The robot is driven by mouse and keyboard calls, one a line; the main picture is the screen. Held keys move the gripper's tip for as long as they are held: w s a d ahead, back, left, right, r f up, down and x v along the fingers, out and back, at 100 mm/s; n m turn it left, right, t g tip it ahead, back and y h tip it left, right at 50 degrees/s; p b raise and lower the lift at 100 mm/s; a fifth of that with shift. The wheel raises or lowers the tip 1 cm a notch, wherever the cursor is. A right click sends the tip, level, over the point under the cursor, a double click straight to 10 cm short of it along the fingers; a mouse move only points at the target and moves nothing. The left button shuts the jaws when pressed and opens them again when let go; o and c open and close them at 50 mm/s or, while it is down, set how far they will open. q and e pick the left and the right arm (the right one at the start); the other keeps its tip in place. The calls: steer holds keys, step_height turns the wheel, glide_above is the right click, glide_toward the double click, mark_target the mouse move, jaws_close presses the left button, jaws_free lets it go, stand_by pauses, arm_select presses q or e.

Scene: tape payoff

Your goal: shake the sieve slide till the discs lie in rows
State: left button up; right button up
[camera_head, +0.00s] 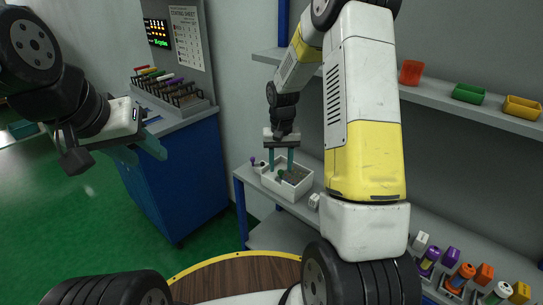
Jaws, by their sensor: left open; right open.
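A white open-topped box (303,188) stands on the grey bench in the middle, with a dark green knob (281,174) and a greyish speckled patch inside. It may be the sieve slide's box, but I cannot make out a slide or separate discs. My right gripper (281,162) points down over this box, its two teal fingers apart and open. I cannot tell whether the fingers touch the knob. My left gripper (140,150) is open and empty at the left, well away from the box, in front of the blue cabinet.
A blue cabinet (178,185) carries a rack of coloured-handled tools (172,90). A wall shelf (450,97) holds red, green and yellow bins. Coloured spools (465,275) stand at the bench's right. A round brown table (230,280) is at the bottom. My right arm hides part of the bench.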

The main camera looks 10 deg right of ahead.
steer(key=shift+f, duration=0.75)
jaws_close()
stand_by(0.9)
